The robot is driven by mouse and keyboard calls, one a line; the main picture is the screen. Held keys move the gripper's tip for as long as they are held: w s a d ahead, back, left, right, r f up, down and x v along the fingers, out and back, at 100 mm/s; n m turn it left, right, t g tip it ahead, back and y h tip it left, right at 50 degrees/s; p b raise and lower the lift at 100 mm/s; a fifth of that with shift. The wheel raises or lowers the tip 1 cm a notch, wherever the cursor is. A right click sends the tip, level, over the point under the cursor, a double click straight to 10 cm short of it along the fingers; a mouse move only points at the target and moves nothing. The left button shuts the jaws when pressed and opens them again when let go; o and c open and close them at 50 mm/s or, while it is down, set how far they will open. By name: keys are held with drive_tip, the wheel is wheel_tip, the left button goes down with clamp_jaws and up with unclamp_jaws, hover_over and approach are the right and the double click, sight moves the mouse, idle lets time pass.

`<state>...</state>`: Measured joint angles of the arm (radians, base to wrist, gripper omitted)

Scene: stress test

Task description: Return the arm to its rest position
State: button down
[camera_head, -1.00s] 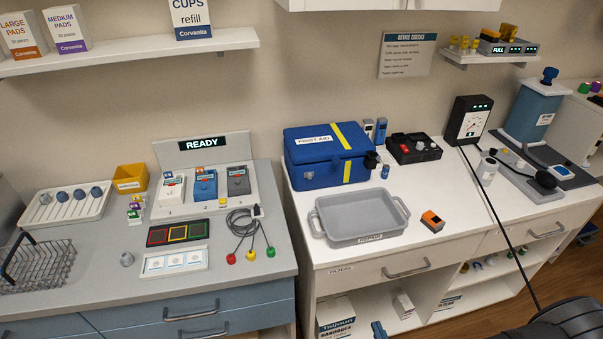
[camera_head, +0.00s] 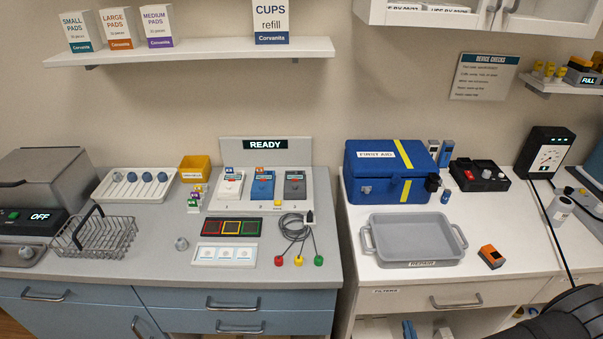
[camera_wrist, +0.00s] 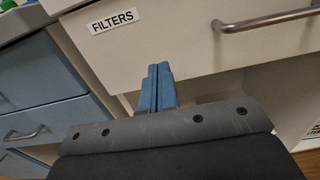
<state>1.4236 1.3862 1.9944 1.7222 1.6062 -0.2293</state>
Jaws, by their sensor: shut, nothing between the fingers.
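My gripper (camera_wrist: 158,90) shows in the wrist view with its two blue fingers pressed together and nothing between them. It points at the white drawer front labelled FILTERS (camera_wrist: 170,45), below the drawer's label and left of its handle (camera_wrist: 265,22). In the head view the blue fingertips (camera_head: 408,329) show small at the bottom edge, below the front of the white counter. A dark part of my arm (camera_head: 560,318) fills the bottom right corner of the head view. The rest of the arm is out of view.
The grey REPAIR tray (camera_head: 462,241) and blue first aid box (camera_head: 385,190) stand on the white counter. An orange device (camera_head: 491,256) sits right of the tray. A wire basket (camera_head: 93,236) stands on the grey counter at left. Blue drawers (camera_wrist: 30,90) lie left of my gripper.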

drive_tip(key=shift+w, duration=2.95)
drive_tip(key=s, duration=1.2)
drive_tip(key=shift+s, duration=0.3)
drive_tip(key=shift+w, duration=0.1)
approach(401, 301)
drive_tip(key=shift+w, duration=3.5)
